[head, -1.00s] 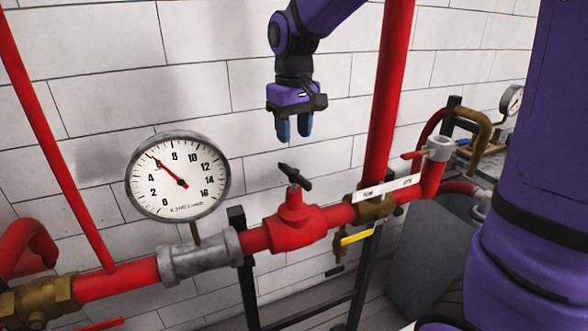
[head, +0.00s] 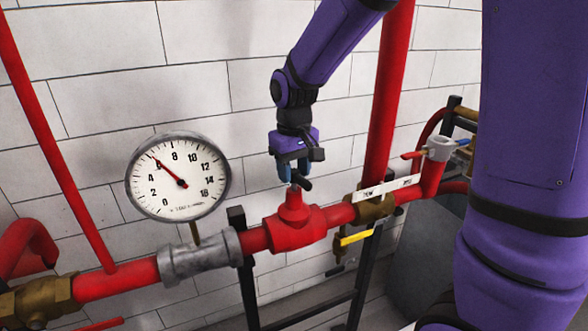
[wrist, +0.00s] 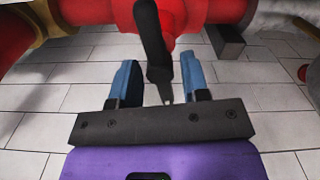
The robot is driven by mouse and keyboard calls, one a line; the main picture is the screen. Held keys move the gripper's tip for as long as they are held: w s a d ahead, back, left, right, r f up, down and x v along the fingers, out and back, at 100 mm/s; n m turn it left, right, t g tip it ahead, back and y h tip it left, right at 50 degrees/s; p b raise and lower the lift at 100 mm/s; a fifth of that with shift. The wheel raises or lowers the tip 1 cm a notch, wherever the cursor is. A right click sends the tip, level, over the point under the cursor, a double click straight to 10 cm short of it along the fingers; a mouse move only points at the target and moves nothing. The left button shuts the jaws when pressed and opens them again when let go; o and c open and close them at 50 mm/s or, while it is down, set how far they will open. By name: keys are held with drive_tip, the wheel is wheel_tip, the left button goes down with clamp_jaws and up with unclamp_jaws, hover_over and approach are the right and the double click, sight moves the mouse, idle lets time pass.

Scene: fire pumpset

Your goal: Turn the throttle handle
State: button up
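The throttle handle is a black lever on top of a red valve body (head: 292,230) in the red pipe. In the head view the handle (head: 305,184) is partly hidden by my gripper (head: 291,172), which points down over it. In the wrist view the black handle (wrist: 153,40) runs lengthwise into the space between the two blue fingers of my gripper (wrist: 159,66). The fingers stand apart, one on each side of the handle, with a visible gap on both sides. My gripper is open and holds nothing.
A round pressure gauge (head: 178,177) stands left of the valve. A thick red vertical pipe (head: 386,110) rises to the right. A yellow lever (head: 355,238) and a white tag (head: 388,188) are right of the valve. A tiled wall (head: 90,110) is behind.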

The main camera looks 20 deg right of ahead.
sight(294, 171)
clamp_jaws()
drive_tip(key=shift+m, duration=0.5)
drive_tip(key=shift+o, duration=0.4)
unclamp_jaws()
wheel_tip(294, 171, up, 11)
